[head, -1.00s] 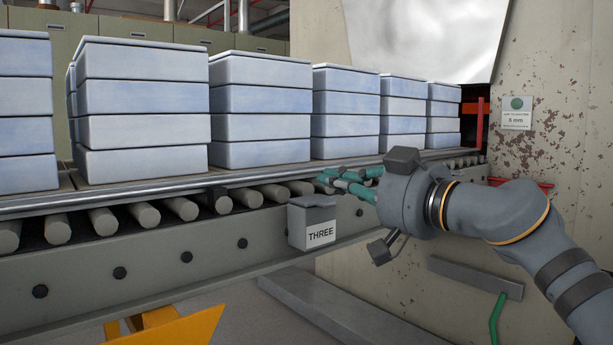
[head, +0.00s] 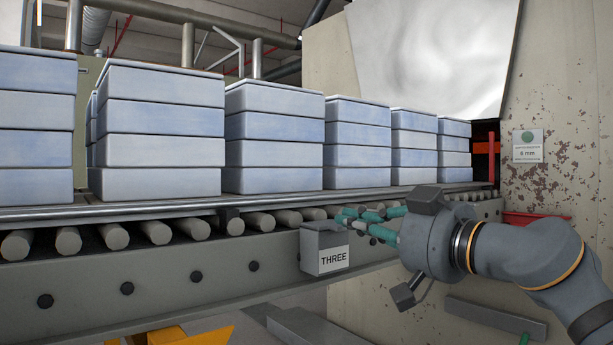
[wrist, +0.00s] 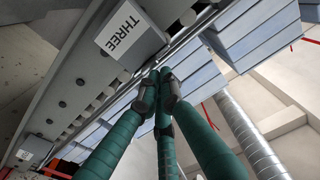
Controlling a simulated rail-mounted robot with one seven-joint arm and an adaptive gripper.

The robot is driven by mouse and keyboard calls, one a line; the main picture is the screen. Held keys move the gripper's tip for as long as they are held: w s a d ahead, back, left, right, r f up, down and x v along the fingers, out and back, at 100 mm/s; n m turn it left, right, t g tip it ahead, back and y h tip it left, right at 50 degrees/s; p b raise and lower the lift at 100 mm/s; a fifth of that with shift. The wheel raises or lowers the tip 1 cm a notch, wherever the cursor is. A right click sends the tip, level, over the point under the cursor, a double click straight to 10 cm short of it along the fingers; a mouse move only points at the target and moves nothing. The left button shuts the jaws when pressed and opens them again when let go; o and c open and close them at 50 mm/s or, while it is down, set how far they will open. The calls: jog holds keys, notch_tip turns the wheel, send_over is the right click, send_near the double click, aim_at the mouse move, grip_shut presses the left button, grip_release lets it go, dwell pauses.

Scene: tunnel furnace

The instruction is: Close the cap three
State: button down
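A small grey box labelled THREE (head: 325,250) is fixed to the front side of the conveyor. Its grey cap (head: 322,226) is on top; I cannot tell whether it sits fully flush. The box also shows at the upper left of the wrist view (wrist: 130,35). My gripper (head: 348,217) reaches in from the right, with its green fingers just above and right of the cap. In the wrist view its fingertips (wrist: 159,87) meet with nothing visible between them. I cannot tell whether the fingers touch the cap.
The roller conveyor (head: 160,232) runs behind the box, carrying stacks of pale blue blocks (head: 160,130). A worn furnace wall (head: 550,80) with a small sign (head: 527,146) stands at the right. Another labelled box (wrist: 33,150) shows at the lower left of the wrist view.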

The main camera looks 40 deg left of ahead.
jog(key=shift+w+a+f, duration=0.2)
jog(key=shift+f, duration=0.45)
notch_tip(320, 180, up, 6)
jog(key=p, duration=0.5)
jog(key=s+d+f+b, duration=0.2)
jog(key=d+f+b, duration=0.5)
jog(key=shift+s+d, duration=0.35)
jog(key=shift+d, duration=0.05)
jog(key=w+a+r+p, duration=0.2)
jog(key=a+r+p, duration=0.4)
jog(key=a+r, duration=0.1)
jog(key=f+b, duration=0.2)
jog(key=f, duration=0.1)
jog(key=f+b, duration=0.1)
jog(key=shift+w+a+f, duration=0.15)
jog(key=shift+w+a, duration=0.1)
jog(key=shift+a, duration=0.05)
